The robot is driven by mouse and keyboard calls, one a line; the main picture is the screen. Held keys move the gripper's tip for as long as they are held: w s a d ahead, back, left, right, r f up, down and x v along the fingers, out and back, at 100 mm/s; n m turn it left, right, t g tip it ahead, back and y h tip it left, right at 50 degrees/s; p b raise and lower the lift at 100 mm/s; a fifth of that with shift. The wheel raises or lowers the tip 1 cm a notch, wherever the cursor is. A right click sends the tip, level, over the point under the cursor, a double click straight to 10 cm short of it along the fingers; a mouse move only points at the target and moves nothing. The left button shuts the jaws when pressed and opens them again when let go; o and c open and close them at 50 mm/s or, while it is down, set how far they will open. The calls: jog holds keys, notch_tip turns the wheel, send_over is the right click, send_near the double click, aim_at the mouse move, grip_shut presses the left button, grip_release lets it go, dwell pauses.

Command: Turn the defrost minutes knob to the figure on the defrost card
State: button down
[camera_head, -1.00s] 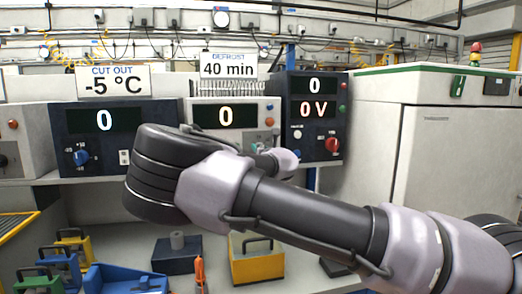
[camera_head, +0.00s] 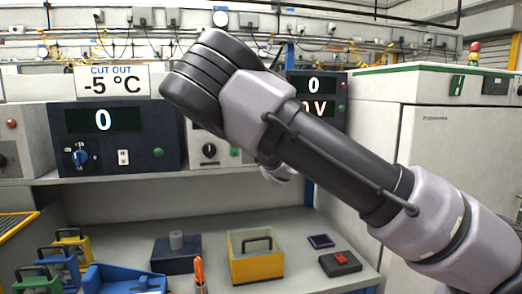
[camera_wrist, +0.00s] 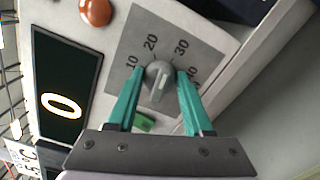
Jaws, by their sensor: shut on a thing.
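In the wrist view, a grey defrost minutes knob (camera_wrist: 158,88) sits on a grey dial plate (camera_wrist: 150,30) marked 10, 20, 30 and 40. My gripper (camera_wrist: 161,73) is shut on the knob, with one teal finger on each side. A pale line shows on the knob, but I cannot tell which figure it marks. The dark display (camera_wrist: 62,85) beside it reads 0. In the head view my arm hides the gripper, this knob and the defrost card.
A green button (camera_wrist: 143,122) lies close to the gripper, partly behind the left finger. An orange-red button (camera_wrist: 97,12) is above. In the head view, the cut out card (camera_head: 113,82) reads -5 °C over a blue unit (camera_head: 65,150). A yellow box (camera_head: 255,265) stands on the bench below.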

jog(key=m, duration=0.7)
jog(key=shift+f, duration=0.1)
jog(key=m, duration=0.6)
jog(key=shift+f, duration=0.15)
jog(key=shift+m, duration=0.4)
jog(key=shift+c, duration=1.5)
grip_release()
jog(key=v, duration=1)
jog(key=shift+s, duration=0.4)
